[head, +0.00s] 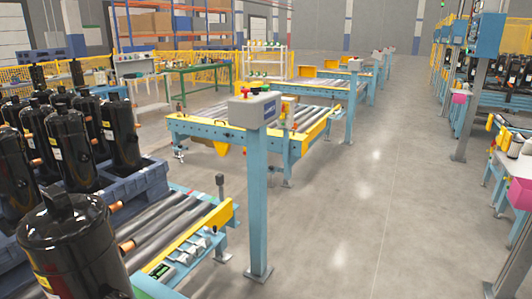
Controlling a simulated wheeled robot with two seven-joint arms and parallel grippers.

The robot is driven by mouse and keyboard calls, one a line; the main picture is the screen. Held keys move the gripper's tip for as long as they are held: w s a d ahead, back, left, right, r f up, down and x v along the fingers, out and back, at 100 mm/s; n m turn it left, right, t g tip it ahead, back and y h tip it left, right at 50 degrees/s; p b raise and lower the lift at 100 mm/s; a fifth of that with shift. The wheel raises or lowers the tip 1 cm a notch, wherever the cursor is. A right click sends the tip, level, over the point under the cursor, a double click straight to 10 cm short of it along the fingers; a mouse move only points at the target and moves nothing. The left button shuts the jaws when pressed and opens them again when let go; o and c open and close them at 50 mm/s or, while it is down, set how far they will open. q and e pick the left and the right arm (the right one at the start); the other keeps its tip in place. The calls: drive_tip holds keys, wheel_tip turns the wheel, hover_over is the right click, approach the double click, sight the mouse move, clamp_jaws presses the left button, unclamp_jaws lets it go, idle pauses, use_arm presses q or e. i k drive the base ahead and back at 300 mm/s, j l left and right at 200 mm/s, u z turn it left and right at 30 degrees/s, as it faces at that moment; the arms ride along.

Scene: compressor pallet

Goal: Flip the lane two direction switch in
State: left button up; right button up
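No direction switch can be told for certain, and no lane number is readable. A grey control box (255,109) sits on top of a light blue post (258,195) near the middle of the view. It has a red button (245,92) and other small controls on top, too small to tell apart. A dark-knobbed upright lever (220,187) stands beside the near roller conveyor (165,225). Small silver parts (190,248) and a green-lit piece (160,271) lie along that conveyor's yellow edge. Neither of my grippers is in view.
Black compressors (70,245) crowd the left, several on a dark blue pallet (150,188). More roller conveyors (310,112) run behind the post. A workbench with a pink box (521,193) stands at the right edge. The grey floor (370,200) between is clear.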

sight(255, 91)
drive_tip(key=i+u, duration=0.2)
drive_tip(key=i, duration=0.25)
drive_tip(key=i+l, duration=0.3)
drive_tip(key=i+l+u, duration=0.1)
drive_tip(key=i+l, duration=0.2)
drive_tip(key=l, duration=0.15)
drive_tip(key=i+l, duration=0.25)
drive_tip(key=l, duration=0.15)
drive_tip(key=i+l, duration=0.3)
drive_tip(key=i+l+u, duration=0.1)
drive_tip(key=i+l, duration=0.15)
drive_tip(key=l, duration=0.25)
drive_tip(key=i+l, duration=0.25)
drive_tip(key=l, duration=0.2)
drive_tip(key=i+l+u, duration=0.1)
drive_tip(key=i+l, duration=0.2)
drive_tip(key=l, duration=0.15)
drive_tip(key=i+l, duration=0.25)
drive_tip(key=l, duration=0.15)
